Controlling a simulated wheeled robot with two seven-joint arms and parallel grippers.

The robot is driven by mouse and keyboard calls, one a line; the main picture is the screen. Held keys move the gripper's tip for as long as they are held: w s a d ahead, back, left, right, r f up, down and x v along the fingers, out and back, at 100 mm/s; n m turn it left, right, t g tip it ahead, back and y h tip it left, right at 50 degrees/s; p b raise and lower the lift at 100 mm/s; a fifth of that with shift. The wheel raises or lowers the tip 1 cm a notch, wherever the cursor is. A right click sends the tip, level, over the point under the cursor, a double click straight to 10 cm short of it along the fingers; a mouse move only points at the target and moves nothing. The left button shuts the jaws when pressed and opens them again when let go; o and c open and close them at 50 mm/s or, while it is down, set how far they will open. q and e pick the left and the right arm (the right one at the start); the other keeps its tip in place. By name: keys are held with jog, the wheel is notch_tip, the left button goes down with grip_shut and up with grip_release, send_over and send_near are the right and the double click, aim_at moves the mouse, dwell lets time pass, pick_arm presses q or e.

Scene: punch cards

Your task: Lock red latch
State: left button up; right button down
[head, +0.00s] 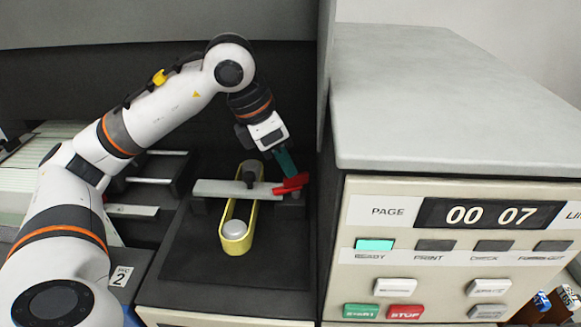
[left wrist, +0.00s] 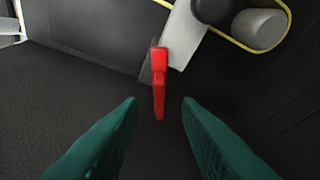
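The red latch (head: 291,184) sits at the right end of a flat grey bar (head: 217,187) on the dark machine bed. In the left wrist view the red latch (left wrist: 159,80) points down from the bar's end (left wrist: 184,36), toward the gap between my fingers. My left gripper (head: 287,165) has teal fingers and is at the latch. In the left wrist view its fingers (left wrist: 160,104) are spread, one on each side of the latch's tip, with visible space between. Nothing is seen held. My right gripper is not in view.
A yellow-rimmed oblong piece (head: 249,222) with a round knob (head: 235,229) crosses the bar. A cabinet with a counter reading 00 07 (head: 487,214) and several buttons stands close on the right. Card stacks (head: 40,165) lie at the far left.

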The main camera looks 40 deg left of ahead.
aim_at(291, 187)
pick_arm(q)
jog(key=shift+x, duration=1.25)
jog(key=shift+w+d+f, duration=0.1)
jog(key=shift+d+f, duration=0.05)
jog(key=shift+f, duration=0.3)
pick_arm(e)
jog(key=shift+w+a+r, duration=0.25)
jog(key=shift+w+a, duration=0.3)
pick_arm(q)
grip_shut()
jog(key=shift+w+f+m+h+b, duration=0.15)
jog(key=shift+m+h+b, duration=0.2)
jog(key=shift+m, duration=0.45)
jog(key=m+g, duration=0.1)
jog(key=m, duration=0.2)
jog(key=shift+h+b, duration=0.3)
jog(key=shift+h, duration=0.05)
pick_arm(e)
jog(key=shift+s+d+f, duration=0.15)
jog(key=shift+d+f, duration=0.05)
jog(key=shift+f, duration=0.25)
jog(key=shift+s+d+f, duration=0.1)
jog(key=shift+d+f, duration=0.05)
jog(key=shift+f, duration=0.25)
